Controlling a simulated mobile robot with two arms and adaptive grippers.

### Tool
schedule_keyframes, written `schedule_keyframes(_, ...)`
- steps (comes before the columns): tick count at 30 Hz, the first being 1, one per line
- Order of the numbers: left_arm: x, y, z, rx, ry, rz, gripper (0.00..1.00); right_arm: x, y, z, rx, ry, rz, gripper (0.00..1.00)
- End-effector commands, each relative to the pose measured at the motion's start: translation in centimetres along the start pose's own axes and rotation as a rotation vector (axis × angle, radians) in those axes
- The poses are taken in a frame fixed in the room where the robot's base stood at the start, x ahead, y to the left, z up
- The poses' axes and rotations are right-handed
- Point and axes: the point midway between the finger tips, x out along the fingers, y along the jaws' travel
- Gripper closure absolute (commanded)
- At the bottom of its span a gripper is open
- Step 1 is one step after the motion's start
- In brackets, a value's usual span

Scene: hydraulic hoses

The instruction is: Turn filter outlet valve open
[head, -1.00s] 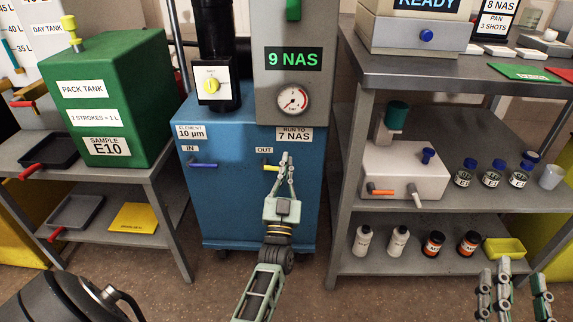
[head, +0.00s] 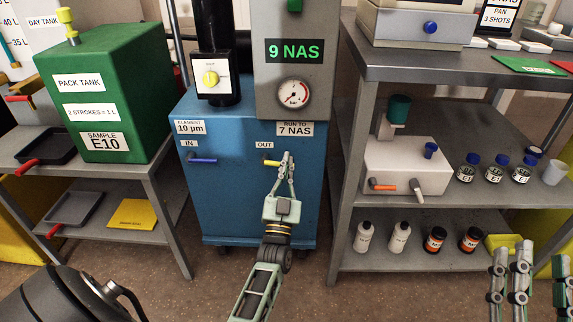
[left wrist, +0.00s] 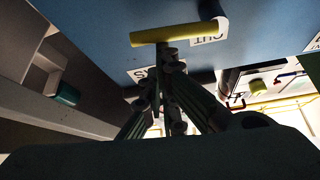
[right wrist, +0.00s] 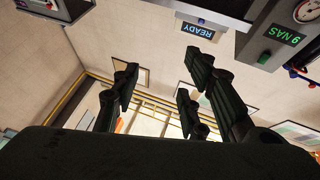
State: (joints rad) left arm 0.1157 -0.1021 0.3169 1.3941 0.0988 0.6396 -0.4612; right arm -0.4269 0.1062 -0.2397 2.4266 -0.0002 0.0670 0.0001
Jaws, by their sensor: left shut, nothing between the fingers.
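The filter outlet valve's yellow handle (head: 270,162) sits below the OUT label on the blue filter unit's front and points sideways to the right. My left gripper (head: 287,158) is shut and empty, with its fingertips at the handle's right end in the head view. In the left wrist view the yellow handle (left wrist: 178,34) lies across just beyond the shut fingertips (left wrist: 168,58); I cannot tell whether they touch it. My right gripper (head: 535,250) is at the lower right of the head view. The right wrist view shows its fingers (right wrist: 160,80) apart and empty.
The blue IN valve handle (head: 203,161) is left of the outlet valve. The filter unit (head: 235,205) stands between a left bench with the green pack tank (head: 105,90) and a right grey shelf (head: 400,262) holding bottles. A gauge (head: 293,94) is above.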

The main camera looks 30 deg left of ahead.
Motion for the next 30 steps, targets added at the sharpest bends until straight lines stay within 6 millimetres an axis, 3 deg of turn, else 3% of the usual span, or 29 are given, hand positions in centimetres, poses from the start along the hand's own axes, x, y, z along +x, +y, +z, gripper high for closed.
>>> schedule_keyframes(15, -0.2, 0.2, 0.4, 0.077, 0.000, 0.046, 1.00, -0.1, 0.3, 2.0, -0.005, -0.107, 0.005, 0.60)
schedule_keyframes(23, -0.7, 0.5, 1.1, 0.195, -0.001, 0.116, 1.00, -1.0, 0.8, 5.4, -0.011, -0.293, 0.015, 0.60)
schedule_keyframes(30, -1.4, 0.7, 2.3, 0.385, -0.001, 0.227, 1.00, -4.1, 1.6, 10.5, -0.017, -0.594, 0.033, 0.60)
